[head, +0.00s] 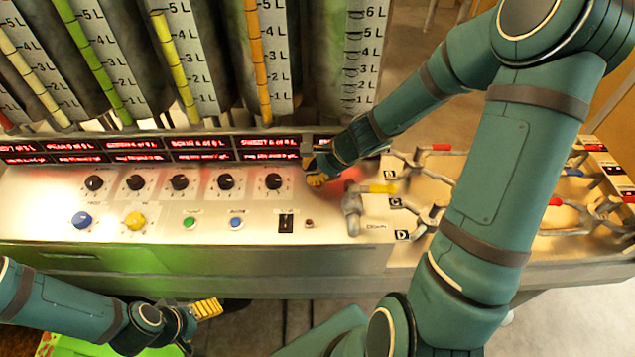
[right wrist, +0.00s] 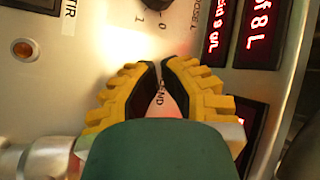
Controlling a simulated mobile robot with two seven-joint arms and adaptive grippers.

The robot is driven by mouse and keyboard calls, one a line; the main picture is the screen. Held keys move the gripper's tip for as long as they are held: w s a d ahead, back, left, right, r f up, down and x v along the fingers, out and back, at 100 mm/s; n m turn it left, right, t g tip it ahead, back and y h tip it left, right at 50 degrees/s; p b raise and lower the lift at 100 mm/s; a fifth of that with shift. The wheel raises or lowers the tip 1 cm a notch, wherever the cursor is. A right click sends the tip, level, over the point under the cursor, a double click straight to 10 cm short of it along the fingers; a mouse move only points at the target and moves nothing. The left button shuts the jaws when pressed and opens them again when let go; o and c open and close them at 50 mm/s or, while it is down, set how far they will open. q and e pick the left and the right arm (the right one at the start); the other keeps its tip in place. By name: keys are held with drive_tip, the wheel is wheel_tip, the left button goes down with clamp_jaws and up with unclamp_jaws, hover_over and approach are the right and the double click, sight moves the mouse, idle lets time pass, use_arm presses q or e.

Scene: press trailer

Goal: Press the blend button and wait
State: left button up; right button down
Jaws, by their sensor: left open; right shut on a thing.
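My right gripper (head: 318,178) is low at the control panel (head: 255,222), right of the dial row. In the right wrist view its yellow, black-padded fingers (right wrist: 161,75) are close together with a narrow gap, over lettering that ends in "END". They are closed around a spot by that label; a pinkish patch shows between them. The blend button itself is mostly hidden by the fingers and my wrist. A reddish glow lies on the panel beside the gripper in the head view. My left gripper (head: 208,308) is open and empty, below the panel's front edge.
Black dials (head: 180,182) and red displays (head: 200,148) line the panel. Blue and yellow knobs (head: 135,221) and small green and blue buttons (head: 237,223) sit in front. Pipes and valves with coloured handles (head: 383,189) stand right of my right gripper. Graduated tanks (head: 185,60) rise behind.

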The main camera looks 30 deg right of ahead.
drive_tip(key=shift+f+b, duration=0.4)
drive_tip(key=shift+b, duration=0.05)
idle(0.4)
drive_tip(key=shift+r, duration=0.1)
drive_tip(key=shift+r+p, duration=0.7)
wheel_tip(320, 180, up, 5)
drive_tip(key=p, duration=0.4)
drive_tip(key=shift+r, duration=0.1)
idle(0.7)
